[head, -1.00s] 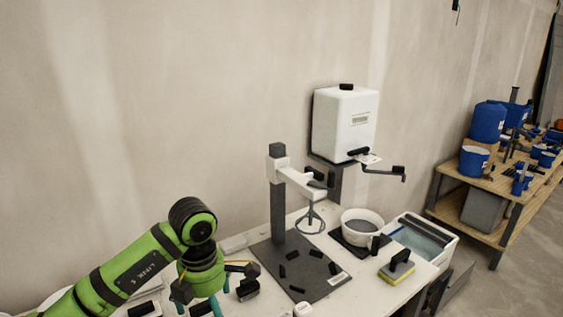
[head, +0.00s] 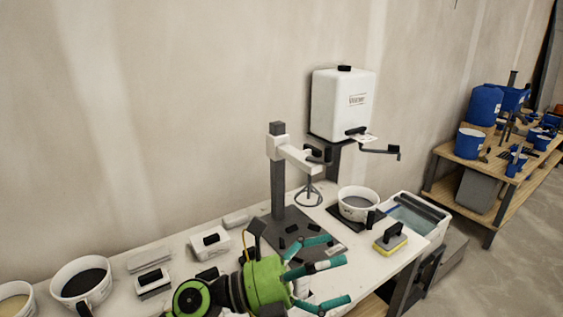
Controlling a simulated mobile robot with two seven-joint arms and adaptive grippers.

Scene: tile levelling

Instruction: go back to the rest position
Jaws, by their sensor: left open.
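My left gripper (head: 325,277) is low in the head view, over the front of the white workbench (head: 395,268). Its teal fingers point right and are spread apart, with nothing seen between them. The green wrist hides part of the bench and the near part of the mixing stand's dark base plate (head: 269,230). My right gripper does not show.
On the bench stand the mixing stand (head: 277,175), a white bucket (head: 358,204), a yellow sponge float (head: 390,241) and a water tray (head: 421,215). Two tubs (head: 80,283) (head: 14,299) are at the left. A white tank (head: 342,105) hangs on the wall. A wooden shelf (head: 470,213) is at right.

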